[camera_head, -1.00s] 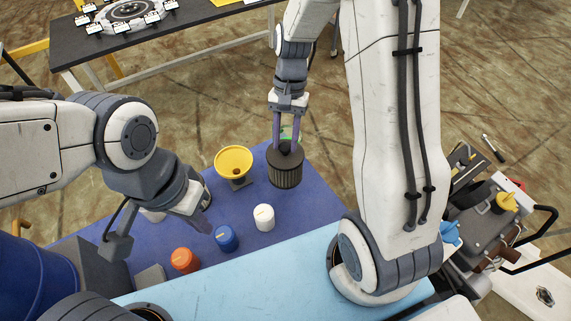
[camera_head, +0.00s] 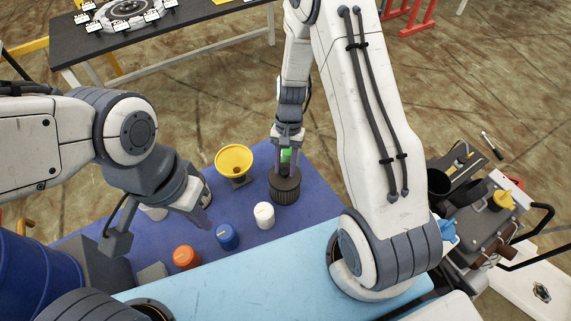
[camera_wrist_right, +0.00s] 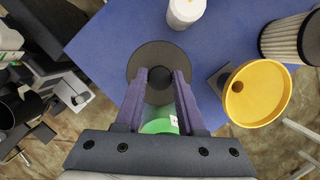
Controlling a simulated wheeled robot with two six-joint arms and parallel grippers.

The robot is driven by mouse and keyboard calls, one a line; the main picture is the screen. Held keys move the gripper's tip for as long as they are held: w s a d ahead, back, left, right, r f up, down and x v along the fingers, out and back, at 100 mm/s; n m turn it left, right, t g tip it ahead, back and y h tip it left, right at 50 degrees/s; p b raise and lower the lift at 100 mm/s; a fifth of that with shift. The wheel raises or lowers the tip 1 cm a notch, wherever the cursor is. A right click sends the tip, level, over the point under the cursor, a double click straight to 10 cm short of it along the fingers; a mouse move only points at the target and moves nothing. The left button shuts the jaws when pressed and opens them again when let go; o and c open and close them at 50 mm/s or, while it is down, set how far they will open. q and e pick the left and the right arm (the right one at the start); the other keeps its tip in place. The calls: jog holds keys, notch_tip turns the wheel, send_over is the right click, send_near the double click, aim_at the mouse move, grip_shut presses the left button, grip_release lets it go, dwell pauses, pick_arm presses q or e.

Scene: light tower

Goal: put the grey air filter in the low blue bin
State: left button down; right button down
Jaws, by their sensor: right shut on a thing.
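The grey air filter (camera_head: 285,188) is a dark ribbed cylinder with a black knob on its round top. My right gripper (camera_head: 285,172) is shut on that knob from above. In the right wrist view the filter's top (camera_wrist_right: 139,62) shows beyond the fingers (camera_wrist_right: 161,78), above the blue mat. I cannot tell whether its base touches the mat. My left gripper (camera_head: 205,222) hangs over the left of the mat, apart from the filter; its fingers are too unclear to read. I cannot make out a low blue bin in either view.
A cream-pleated filter (camera_wrist_right: 288,38) shows in the wrist view. A blue barrel (camera_head: 35,285) stands lower left. A green object (camera_wrist_right: 160,125) lies behind my right fingers.

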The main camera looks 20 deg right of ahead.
jog(key=shift+f, duration=0.15)
jog(key=c, duration=0.5)
grip_release()
